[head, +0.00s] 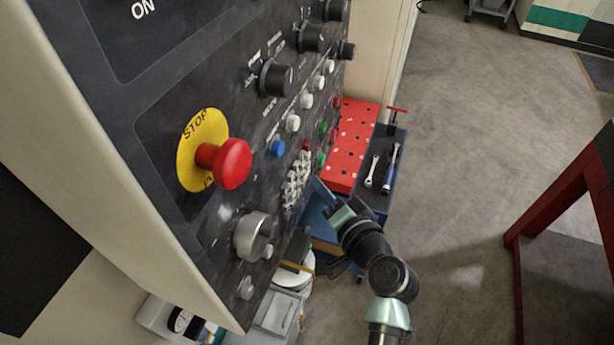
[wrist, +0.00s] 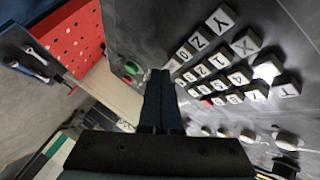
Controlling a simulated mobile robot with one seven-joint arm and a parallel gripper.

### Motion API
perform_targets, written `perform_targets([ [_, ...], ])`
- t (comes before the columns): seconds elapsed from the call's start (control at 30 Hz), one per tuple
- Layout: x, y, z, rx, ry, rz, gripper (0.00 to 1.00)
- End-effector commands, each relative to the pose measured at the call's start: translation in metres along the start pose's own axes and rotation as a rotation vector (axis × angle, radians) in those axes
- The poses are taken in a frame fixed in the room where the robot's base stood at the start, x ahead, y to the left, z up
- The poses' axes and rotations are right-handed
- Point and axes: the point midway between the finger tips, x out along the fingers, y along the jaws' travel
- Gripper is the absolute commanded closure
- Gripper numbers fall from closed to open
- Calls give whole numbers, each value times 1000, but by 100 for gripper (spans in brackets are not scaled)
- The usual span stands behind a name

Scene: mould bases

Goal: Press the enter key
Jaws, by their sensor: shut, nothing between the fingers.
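The machine's control panel (head: 215,65) carries a keypad (head: 297,180) of small pale keys low on its far part. In the wrist view the keypad (wrist: 225,65) shows keys with letters such as X, Y and Z and several digits. I cannot tell which key is enter; some legends are too small or glared to read. My gripper (head: 322,190) is beside the keypad in the head view. In the wrist view my gripper (wrist: 161,75) is shut and empty, its tips near the keypad's edge. Contact with a key cannot be made out.
A red stop button (head: 225,163) on a yellow disc juts from the panel, with a large grey knob (head: 253,236) below. A green button (wrist: 132,67) is near my fingertips. A red perforated board (head: 352,140) and a tool tray (head: 396,143) stand beyond. Open floor (head: 470,110) lies right.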

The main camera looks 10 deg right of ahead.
Motion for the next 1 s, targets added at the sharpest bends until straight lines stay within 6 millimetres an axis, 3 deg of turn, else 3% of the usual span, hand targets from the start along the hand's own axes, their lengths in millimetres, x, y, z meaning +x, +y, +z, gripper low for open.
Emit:
perform_targets([
  [1.0,0,1,0,0,1,0,100],
])
